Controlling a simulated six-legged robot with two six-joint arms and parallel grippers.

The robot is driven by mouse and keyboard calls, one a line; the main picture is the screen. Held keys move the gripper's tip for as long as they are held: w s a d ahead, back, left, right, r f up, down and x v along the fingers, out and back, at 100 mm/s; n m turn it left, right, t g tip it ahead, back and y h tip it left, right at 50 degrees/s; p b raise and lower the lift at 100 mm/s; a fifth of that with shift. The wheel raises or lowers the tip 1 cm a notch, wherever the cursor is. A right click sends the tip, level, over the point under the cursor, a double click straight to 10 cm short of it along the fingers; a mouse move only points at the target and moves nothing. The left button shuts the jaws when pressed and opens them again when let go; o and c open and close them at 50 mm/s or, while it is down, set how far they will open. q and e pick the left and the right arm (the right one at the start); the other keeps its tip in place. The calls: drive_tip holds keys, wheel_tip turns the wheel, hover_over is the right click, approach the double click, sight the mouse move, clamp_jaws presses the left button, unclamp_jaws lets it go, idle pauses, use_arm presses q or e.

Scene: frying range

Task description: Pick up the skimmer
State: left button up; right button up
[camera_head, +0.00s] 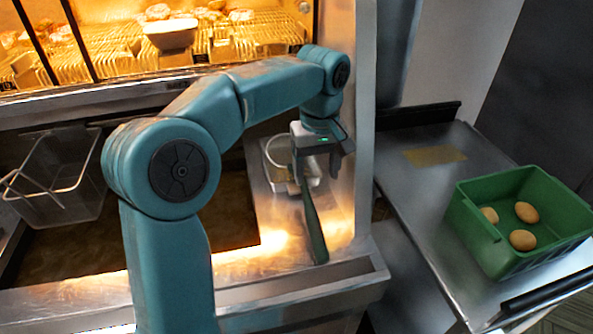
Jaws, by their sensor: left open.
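The skimmer (312,222) shows as a long dark green handle on the metal ledge beside the fryer, its near end towards the front edge. A pale wire or tray-like shape (278,158) lies at its far end; I cannot tell whether it is the skimmer's head. My left gripper (322,165) points down over the far part of the handle, open. The gripper body hides part of the skimmer there, and I cannot tell whether the fingers touch it. My right gripper is not in view.
A fryer vat (235,215) with dark oil lies left of the ledge, a wire basket (62,185) at its left. A lit warming cabinet (120,95) stands behind. At right, a steel table (410,190) bears a green crate (490,245) with several brown eggs or balls.

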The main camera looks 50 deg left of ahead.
sight(313, 216)
use_arm(q)
wheel_tip(313, 216, down, 10)
drive_tip(key=shift+s+d+f+b, duration=0.15)
drive_tip(key=shift+b, duration=0.15)
drive_tip(key=shift+d+f, duration=0.1)
drive_tip(key=shift+f, duration=0.15)
drive_tip(key=shift+s+d+f, duration=0.15)
wheel_tip(313, 216, down, 5)
drive_tip(key=shift+p, duration=0.3)
drive_tip(key=shift+s, duration=0.25)
drive_tip(key=shift+w+a, duration=0.2)
drive_tip(key=c, duration=1)
clamp_jaws()
